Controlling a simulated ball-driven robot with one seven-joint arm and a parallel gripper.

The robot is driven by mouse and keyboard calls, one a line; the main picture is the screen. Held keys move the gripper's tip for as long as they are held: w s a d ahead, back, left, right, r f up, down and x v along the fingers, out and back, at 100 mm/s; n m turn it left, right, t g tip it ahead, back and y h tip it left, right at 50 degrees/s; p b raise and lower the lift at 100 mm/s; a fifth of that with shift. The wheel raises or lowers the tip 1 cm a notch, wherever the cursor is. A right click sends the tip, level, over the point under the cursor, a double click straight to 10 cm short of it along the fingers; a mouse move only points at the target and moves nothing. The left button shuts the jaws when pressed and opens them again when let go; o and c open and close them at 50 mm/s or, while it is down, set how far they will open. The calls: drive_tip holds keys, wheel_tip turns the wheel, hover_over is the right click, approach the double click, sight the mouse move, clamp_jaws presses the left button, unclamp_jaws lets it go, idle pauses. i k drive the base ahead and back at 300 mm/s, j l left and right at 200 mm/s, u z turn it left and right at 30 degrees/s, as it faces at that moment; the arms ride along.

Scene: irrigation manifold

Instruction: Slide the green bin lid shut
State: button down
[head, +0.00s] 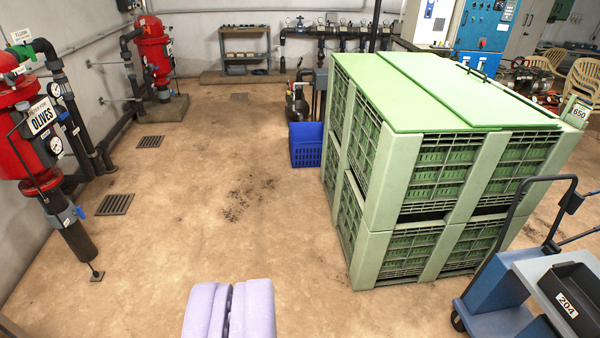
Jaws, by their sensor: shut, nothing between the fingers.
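The green bin (343,136) is a tall, slatted double stack at right of centre. Its top carries two light green panels: a left panel (375,95) and a right one, the lid (470,95), with a dark handle (472,70) near its far right edge. A seam runs between the panels; I cannot tell how far the lid is slid. My gripper (229,310) shows as two lilac fingers at the bottom edge, shut and empty. It is in front and left of the bin, apart from it.
A blue crate (306,145) stands left of the bin. A blue cart (505,300) with a dark tray marked 204 (575,298) stands at front right. Red filters (22,140) and pipes line the left wall. The brown floor (200,215) between is clear, with several drain grates.

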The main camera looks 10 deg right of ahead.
sight(481, 104)
drive_tip(key=i, duration=2.3)
drive_tip(key=i+z, duration=0.4)
drive_tip(key=i, duration=0.2)
drive_tip(key=i+j+z, duration=0.2)
drive_tip(key=i+z, duration=0.15)
drive_tip(key=i, duration=0.2)
drive_tip(key=i+z, duration=0.6)
drive_tip(key=z, duration=0.2)
drive_tip(key=i+j+z, duration=0.2)
drive_tip(key=z, duration=0.2)
drive_tip(key=i+j+z, duration=0.4)
drive_tip(key=l, duration=0.1)
